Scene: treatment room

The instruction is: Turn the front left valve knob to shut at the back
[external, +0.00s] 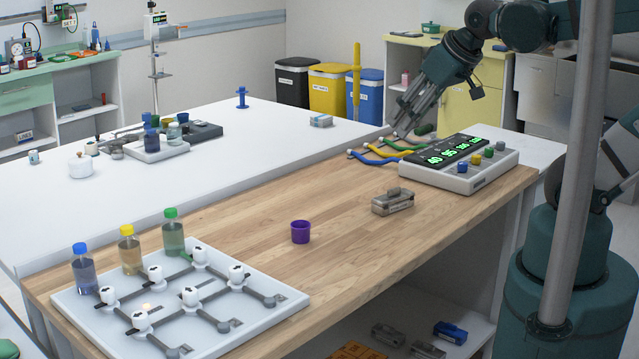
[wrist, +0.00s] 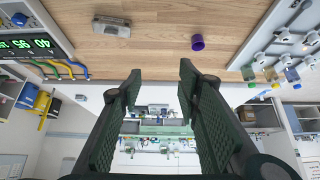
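A white tray (external: 215,335) at the front left of the wooden bench in the external view carries several white valve knobs on grey pipes, in two rows. The knob at the near left (external: 140,319) has a dark mark on top; its exact setting is too small to read. The tray also shows at the upper right of the wrist view (wrist: 250,45). My gripper (external: 406,122) is far from the tray, above the bench's back edge near the console. In the wrist view my gripper's fingers (wrist: 160,72) are wide apart, with nothing between them.
Bottles with blue (external: 82,272), yellow (external: 130,255) and green (external: 173,238) caps stand along the tray's back left edge. A purple cup (external: 300,232) and a grey metallic block (external: 393,202) sit mid-bench. A display console (external: 480,176) with coloured hoses is at right.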

